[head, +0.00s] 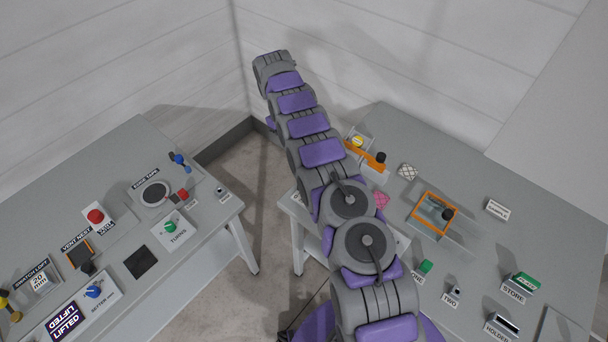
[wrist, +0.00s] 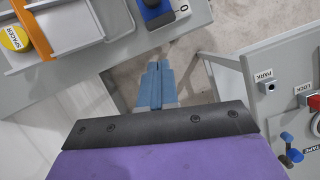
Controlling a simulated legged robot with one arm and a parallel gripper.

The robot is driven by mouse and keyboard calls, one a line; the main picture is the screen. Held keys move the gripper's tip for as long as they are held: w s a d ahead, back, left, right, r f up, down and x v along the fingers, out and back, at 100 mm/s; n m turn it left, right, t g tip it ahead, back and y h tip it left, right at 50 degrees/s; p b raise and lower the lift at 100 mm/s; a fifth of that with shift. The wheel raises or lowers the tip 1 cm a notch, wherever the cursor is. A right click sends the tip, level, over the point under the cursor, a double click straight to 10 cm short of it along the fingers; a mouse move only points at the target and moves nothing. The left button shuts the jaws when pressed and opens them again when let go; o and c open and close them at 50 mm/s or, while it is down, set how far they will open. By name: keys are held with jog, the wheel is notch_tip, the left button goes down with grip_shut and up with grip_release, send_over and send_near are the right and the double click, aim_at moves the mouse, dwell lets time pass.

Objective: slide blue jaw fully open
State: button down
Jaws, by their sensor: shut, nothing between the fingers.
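A dark blue block (wrist: 157,12) with a dark handle shows at the top edge of the wrist view, on a pale plate on the grey table; its upper part is cut off. It may be the blue jaw; I cannot tell how far it is slid. A smaller blue handle (wrist: 291,148) stands beside the tape label at the right of that view, and in the head view this handle (head: 180,159) is on the left table. My gripper (wrist: 158,66) is shut and empty, pointing over the floor gap below the dark blue block, apart from it. The head view does not show my fingers.
The left table (head: 215,215) carries a red button (head: 96,216), a round dial (head: 155,193) and a blue knob (head: 94,291). The right table (head: 400,120) carries an orange bar (head: 365,152), an orange frame (head: 435,213) and several labelled holders. Bare floor lies between the tables.

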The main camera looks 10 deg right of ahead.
jog(key=shift+s+d+f+b, duration=0.55)
jog(key=shift+s+f, duration=0.35)
jog(key=shift+f, duration=0.45)
jog(key=shift+s+d+f+b, duration=0.5)
jog(key=shift+s+f+b, duration=0.35)
jog(key=shift+f, duration=0.5)
jog(key=shift+s+d+f+b, duration=0.5)
jog(key=shift+s+f, duration=0.5)
jog(key=shift+f, duration=0.35)
jog(key=shift+s+d, duration=0.15)
jog(key=shift+s, duration=0.55)
jog(key=s+d+p, duration=0.1)
jog(key=s+d, duration=0.1)
jog(key=s, duration=0.1)
jog(key=s+d+p, duration=0.2)
jog(key=s, duration=0.1)
jog(key=s+d+p, duration=0.1)
jog(key=s+d, duration=0.1)
jog(key=s, duration=0.1)
jog(key=shift+d+p, duration=0.3)
jog(key=shift+p, duration=0.1)
jog(key=shift+s+d+f, duration=0.1)
jog(key=shift+s, duration=0.1)
